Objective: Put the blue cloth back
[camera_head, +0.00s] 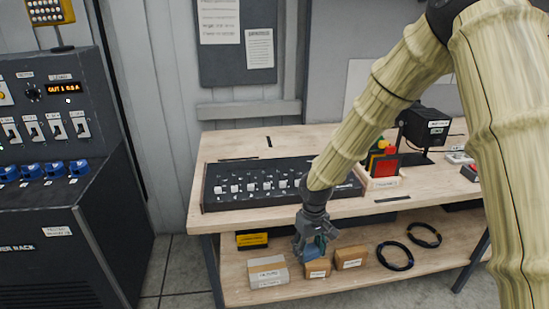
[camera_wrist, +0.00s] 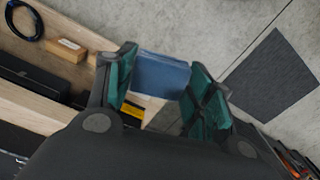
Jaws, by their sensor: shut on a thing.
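The blue cloth (camera_wrist: 161,74) shows as a folded blue block between the two green-padded fingers of my gripper (camera_wrist: 164,82) in the wrist view. My gripper is shut on it. In the head view my gripper (camera_head: 314,240) hangs at the front edge of the wooden workbench (camera_head: 228,151), and a bit of the blue cloth (camera_head: 312,253) shows below its fingers. It is in front of the small boxes on the lower shelf. The fingers hide part of the cloth.
The lower shelf (camera_head: 237,292) holds cardboard boxes (camera_head: 267,272), a yellow-black box (camera_head: 252,239) and black cable coils (camera_head: 395,256). A black switch panel (camera_head: 250,183) lies on the bench top. A control rack (camera_head: 60,240) stands left. A dark square (camera_wrist: 272,80) lies on the grey floor.

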